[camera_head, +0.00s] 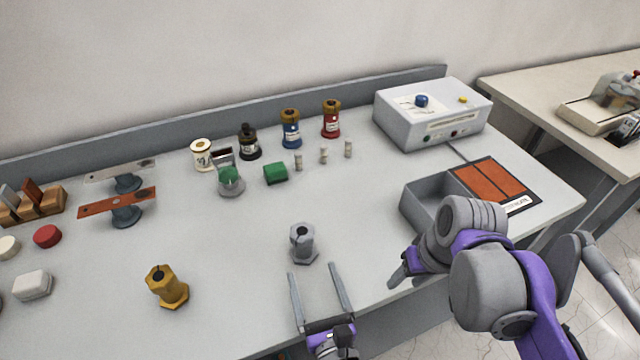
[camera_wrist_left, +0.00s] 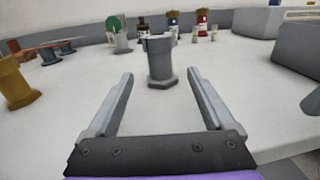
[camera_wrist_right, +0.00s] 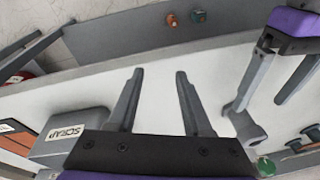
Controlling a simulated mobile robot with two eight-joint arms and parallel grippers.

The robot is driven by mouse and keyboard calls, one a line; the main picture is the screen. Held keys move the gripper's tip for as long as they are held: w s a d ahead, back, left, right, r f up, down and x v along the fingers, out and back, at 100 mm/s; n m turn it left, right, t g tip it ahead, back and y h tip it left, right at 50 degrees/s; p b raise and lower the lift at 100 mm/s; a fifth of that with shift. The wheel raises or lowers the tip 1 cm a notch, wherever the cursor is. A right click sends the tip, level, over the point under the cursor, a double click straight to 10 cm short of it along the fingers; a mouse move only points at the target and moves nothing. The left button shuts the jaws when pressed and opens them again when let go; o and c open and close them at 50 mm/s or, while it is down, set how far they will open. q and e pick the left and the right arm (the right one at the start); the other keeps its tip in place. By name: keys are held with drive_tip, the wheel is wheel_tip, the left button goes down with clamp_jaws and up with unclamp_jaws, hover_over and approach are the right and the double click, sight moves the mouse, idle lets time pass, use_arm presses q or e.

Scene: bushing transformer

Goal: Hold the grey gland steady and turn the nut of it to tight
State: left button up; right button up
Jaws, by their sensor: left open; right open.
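The grey gland (camera_head: 302,243) stands upright on the table near its front edge, with a hexagonal base and a slotted top. My left gripper (camera_head: 314,270) is open and empty in front of it. In the left wrist view the gland (camera_wrist_left: 160,66) is centred just beyond the open fingertips (camera_wrist_left: 160,73), apart from them. My right gripper (camera_head: 396,282) is to the right, low at the table's front edge. In the right wrist view its fingers (camera_wrist_right: 160,72) are open with nothing between them, and the gland (camera_wrist_right: 246,128) is off to the right. I cannot make out the nut separately.
A brass gland (camera_head: 167,287) stands to the left. A grey open box (camera_head: 425,208) and an orange-panelled tray (camera_head: 519,206) lie at the right. Coloured bushings (camera_head: 291,130), green pieces (camera_head: 276,173) and a white instrument box (camera_head: 432,112) are at the back. Table around the grey gland is clear.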

sight(300, 231)
use_arm(q)
drive_tip(key=shift+w, duration=0.1)
drive_tip(key=shift+w+a, duration=0.1)
drive_tip(key=shift+w, duration=0.1)
drive_tip(key=w, duration=0.3)
drive_tip(key=w+a, duration=0.1)
drive_tip(key=w, duration=0.3)
drive_tip(key=w+a, duration=0.1)
drive_tip(key=w, duration=0.3)
drive_tip(key=shift+w+a, duration=0.1)
drive_tip(key=shift+w, duration=0.05)
use_arm(e)
drive_tip(key=w+a+r+m+g+y, duration=0.2)
drive_tip(key=w+a+r+m+g, duration=0.1)
drive_tip(key=w+a+r+m, duration=0.9)
drive_tip(key=a+r+m, duration=0.1)
drive_tip(key=a+r, duration=0.1)
drive_tip(key=a, duration=0.1)
drive_tip(key=shift+w+a+g, duration=0.2)
drive_tip(key=shift+w+g, duration=0.1)
drive_tip(key=shift+g, duration=0.1)
